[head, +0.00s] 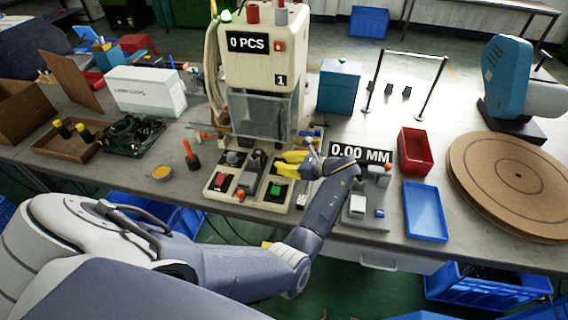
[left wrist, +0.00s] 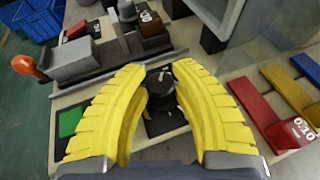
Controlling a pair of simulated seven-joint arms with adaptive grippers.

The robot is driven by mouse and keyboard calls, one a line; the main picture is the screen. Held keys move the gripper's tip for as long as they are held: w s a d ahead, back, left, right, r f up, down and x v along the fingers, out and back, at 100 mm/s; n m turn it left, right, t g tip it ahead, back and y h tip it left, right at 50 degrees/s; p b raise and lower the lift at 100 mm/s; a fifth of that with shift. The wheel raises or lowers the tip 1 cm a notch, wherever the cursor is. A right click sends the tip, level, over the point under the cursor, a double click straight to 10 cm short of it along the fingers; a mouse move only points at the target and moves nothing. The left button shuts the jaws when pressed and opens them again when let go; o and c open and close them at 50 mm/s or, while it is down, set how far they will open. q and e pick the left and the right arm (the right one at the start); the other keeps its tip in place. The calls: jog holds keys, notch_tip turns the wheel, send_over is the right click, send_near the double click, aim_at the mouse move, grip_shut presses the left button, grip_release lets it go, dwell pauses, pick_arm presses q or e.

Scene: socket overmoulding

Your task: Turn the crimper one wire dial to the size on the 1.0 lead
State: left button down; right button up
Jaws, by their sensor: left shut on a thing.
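Crimper one (head: 258,60) is the cream machine with a "0 PCS" display and a "1" label, in the middle of the head view. My left gripper (head: 289,163) reaches its front right part with yellow fingers. In the left wrist view the fingers (left wrist: 161,85) are shut around a dark round dial (left wrist: 160,88), one on each side. The dial's setting is too small to read, and the fingers hide it in the head view. A 1.0 lead cannot be made out. My right gripper is not in view.
Beside the dial are a green button (left wrist: 71,120) and an orange-handled lever (left wrist: 28,66). Red, yellow and blue strips (left wrist: 252,102) lie to the right. A "0.00 MM" gauge (head: 360,153), red bin (head: 415,150) and blue tray (head: 425,212) stand right of crimper one.

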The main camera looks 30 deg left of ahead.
aim_at(284, 162)
pick_arm(q)
jog(key=shift+a, duration=0.1)
jog(key=c, duration=1.1)
grip_release()
jog(key=shift+r, duration=5)
